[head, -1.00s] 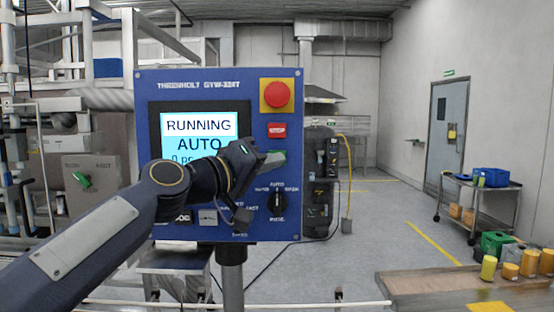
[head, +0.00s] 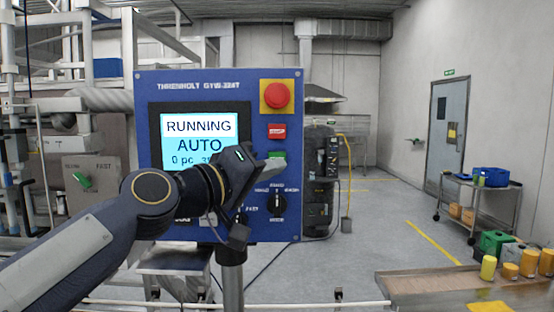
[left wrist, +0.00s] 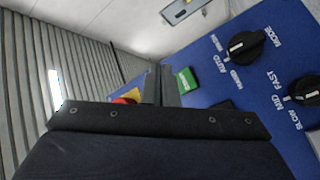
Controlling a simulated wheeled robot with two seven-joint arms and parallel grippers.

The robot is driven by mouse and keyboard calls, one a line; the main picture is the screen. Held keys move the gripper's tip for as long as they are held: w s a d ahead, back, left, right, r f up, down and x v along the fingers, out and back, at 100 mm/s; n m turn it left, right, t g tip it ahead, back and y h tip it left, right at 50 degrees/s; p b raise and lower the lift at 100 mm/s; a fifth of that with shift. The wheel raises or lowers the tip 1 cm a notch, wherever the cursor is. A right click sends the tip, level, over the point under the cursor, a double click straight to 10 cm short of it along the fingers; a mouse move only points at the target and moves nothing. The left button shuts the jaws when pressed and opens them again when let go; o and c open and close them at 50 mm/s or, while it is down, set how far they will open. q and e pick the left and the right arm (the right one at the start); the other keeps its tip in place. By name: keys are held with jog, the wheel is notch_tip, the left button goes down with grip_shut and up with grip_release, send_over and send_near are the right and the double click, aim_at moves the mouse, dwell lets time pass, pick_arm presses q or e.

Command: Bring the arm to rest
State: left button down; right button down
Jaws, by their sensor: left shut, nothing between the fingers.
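My left arm comes in from the lower left in the head view, and its gripper (head: 272,162) is in front of the blue control panel (head: 215,82). The gripper is shut and empty, with its fingers near the green button (head: 278,155). In the left wrist view the shut fingers (left wrist: 162,85) show beside the green button (left wrist: 187,80); I cannot tell whether they touch the panel. The screen (head: 197,128) reads RUNNING, AUTO and 0 pc, partly hidden by my arm. My right gripper is not in view.
The panel carries a red emergency button (head: 277,95), a red button (head: 277,131) and a mode knob (head: 277,203). A table (head: 440,285) with yellow containers stands at the lower right. A cart (head: 490,205) stands by the wall. The floor between is clear.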

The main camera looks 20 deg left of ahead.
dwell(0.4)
pick_arm(q)
jog(key=s+a+f+g+y, duration=0.1)
jog(key=s+f+g+y, duration=0.1)
jog(key=s+f, duration=0.6)
jog(key=s+a+f+m+g+y, duration=0.1)
jog(key=s+f+g, duration=0.4)
jog(key=f, duration=1.5)
jog(key=s+a+f+m+g+y, duration=0.1)
jog(key=s+a+f+g+y, duration=0.1)
jog(key=s+f, duration=1)
jog(key=shift+s+a+f+g+y, duration=0.35)
jog(key=shift+a+f+g, duration=0.25)
jog(key=shift+f+g, duration=0.3)
